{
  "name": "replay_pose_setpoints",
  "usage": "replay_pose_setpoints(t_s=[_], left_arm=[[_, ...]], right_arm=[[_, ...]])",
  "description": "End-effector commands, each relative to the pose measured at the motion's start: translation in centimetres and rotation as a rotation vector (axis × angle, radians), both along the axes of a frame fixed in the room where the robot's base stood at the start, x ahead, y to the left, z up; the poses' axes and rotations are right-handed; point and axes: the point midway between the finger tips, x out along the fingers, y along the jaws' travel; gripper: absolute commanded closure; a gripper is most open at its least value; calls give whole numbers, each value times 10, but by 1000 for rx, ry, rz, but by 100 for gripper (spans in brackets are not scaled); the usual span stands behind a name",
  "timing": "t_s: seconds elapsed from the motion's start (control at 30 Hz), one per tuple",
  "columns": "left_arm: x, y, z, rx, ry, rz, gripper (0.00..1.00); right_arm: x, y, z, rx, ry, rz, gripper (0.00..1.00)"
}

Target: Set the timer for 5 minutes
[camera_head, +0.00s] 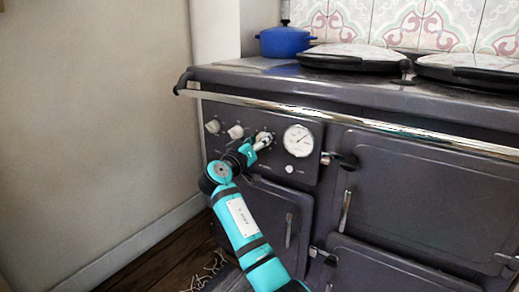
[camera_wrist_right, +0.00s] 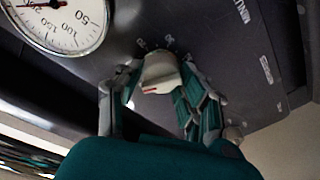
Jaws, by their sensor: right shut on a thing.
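The timer is a pale knob with a red mark on the stove's dark control panel, with printed numbers and part of the word "MINUTES" around it in the right wrist view. My right gripper (camera_head: 264,140) reaches the panel from below in the head view and covers most of that knob. In the right wrist view my right gripper (camera_wrist_right: 160,95) has its fingers on both sides of the knob (camera_wrist_right: 160,72) and is shut on it. The exact setting the mark points to cannot be read. My left gripper is not in view.
A round white gauge (camera_head: 298,140) sits right of the knob. Two other knobs (camera_head: 213,126) (camera_head: 235,131) are to its left. A chrome rail (camera_head: 350,119) runs above the panel. Oven doors with handles (camera_head: 345,211) are nearby. A blue pot (camera_head: 284,41) stands on top.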

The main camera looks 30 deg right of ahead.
Motion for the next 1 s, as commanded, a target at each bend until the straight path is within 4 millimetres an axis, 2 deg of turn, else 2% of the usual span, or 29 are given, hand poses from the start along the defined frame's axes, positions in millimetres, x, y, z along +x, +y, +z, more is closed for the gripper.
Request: replay_pose_setpoints(t_s=[0.2,0.23,0.4,0.67,0.77,1.0], left_arm=[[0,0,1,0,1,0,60],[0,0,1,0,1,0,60],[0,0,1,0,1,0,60],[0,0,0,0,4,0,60],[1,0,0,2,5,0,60],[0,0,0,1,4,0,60]], right_arm=[[0,0,-1,3,3,1,94],[0,0,-1,3,3,1,59],[0,0,-1,2,3,0,38],[0,1,0,1,3,0,38],[-3,7,-1,1,3,1,38],[-23,46,-4,4,2,4,38]])
